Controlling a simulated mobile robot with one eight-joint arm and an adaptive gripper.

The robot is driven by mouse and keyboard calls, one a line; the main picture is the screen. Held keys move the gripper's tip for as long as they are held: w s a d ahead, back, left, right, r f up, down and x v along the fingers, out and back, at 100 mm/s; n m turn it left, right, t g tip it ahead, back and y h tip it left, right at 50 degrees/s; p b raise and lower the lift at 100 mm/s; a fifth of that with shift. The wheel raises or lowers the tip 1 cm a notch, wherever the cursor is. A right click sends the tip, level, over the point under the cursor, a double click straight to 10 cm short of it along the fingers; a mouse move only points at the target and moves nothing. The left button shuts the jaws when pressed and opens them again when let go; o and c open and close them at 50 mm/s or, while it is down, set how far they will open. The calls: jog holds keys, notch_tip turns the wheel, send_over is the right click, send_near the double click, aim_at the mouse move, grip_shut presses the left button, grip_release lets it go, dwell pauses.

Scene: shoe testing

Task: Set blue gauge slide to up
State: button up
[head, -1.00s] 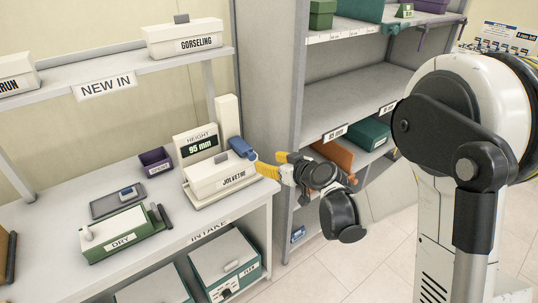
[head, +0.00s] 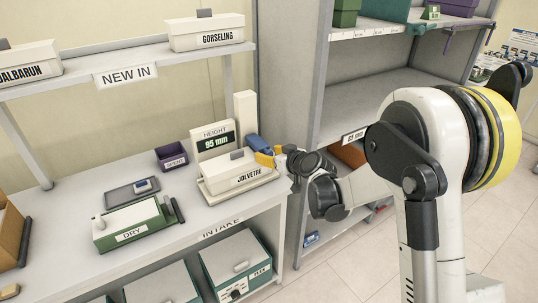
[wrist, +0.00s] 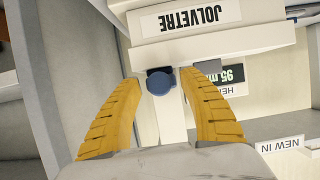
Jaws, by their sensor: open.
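The height gauge has a display reading 95 mm (head: 214,141) and a pale upright post (head: 245,113). Its blue slide (head: 256,142) sits low on the post, at the right end of the white JOLVETRE box (head: 237,171). In the wrist view, the slide's round blue end (wrist: 161,83) shows between my two yellow fingertips. My gripper (head: 266,157) is open at the slide, with a finger on either side in the wrist view. I cannot tell whether either finger touches it. My gripper hides part of the slide in the head view.
The gauge stands near the right end of the white bench. A purple tray (head: 171,157), a grey tray (head: 132,191) and a green DRY unit (head: 134,222) lie left of it. A grey shelf rack (head: 318,75) stands close behind my arm at right.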

grip_shut()
notch_tip(320, 180, up, 6)
jog(key=p, duration=0.3)
jog(key=shift+r+p, duration=0.1)
jog(key=shift+p, duration=0.25)
jog(key=shift+w, duration=0.1)
grip_release()
jog(key=v, duration=1.2)
